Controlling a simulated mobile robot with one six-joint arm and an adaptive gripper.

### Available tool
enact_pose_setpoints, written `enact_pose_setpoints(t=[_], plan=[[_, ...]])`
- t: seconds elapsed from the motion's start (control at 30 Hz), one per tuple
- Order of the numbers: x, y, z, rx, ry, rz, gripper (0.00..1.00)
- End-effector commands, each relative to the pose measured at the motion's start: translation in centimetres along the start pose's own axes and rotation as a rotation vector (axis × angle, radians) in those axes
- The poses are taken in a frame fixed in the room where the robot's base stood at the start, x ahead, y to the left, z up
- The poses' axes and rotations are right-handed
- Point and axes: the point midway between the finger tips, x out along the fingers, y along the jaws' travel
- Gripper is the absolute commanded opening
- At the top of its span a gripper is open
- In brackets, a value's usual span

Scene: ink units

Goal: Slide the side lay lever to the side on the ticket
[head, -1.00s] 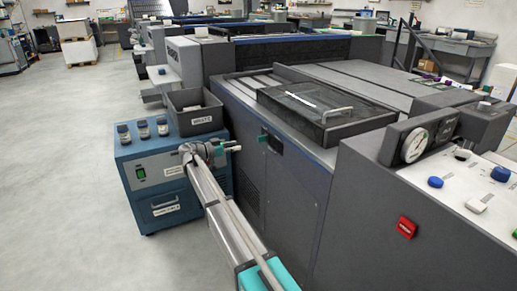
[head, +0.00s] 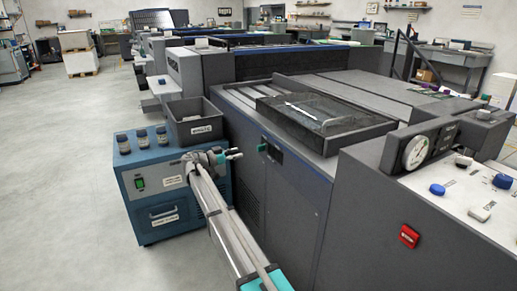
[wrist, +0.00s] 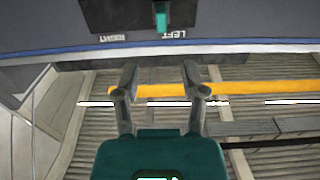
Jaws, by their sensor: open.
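The side lay lever is a small teal tab (head: 262,147) on a dark recessed plate (head: 272,154) in the grey press side. I cannot make out a ticket with a readable direction.
A blue cabinet (head: 150,233) with bottles and a grey bin (head: 196,122) stands left of my arm. A control console (head: 390,240) with a gauge and red button is at right. Open floor (head: 60,180) lies at left.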

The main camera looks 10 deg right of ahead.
Motion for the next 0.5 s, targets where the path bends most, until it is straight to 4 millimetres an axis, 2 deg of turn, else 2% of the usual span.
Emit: enact_pose_setpoints(t=[0.5], plan=[[7.8, 0.0, 0.0, 0.0, 0.0, 0.0, 0.54]])
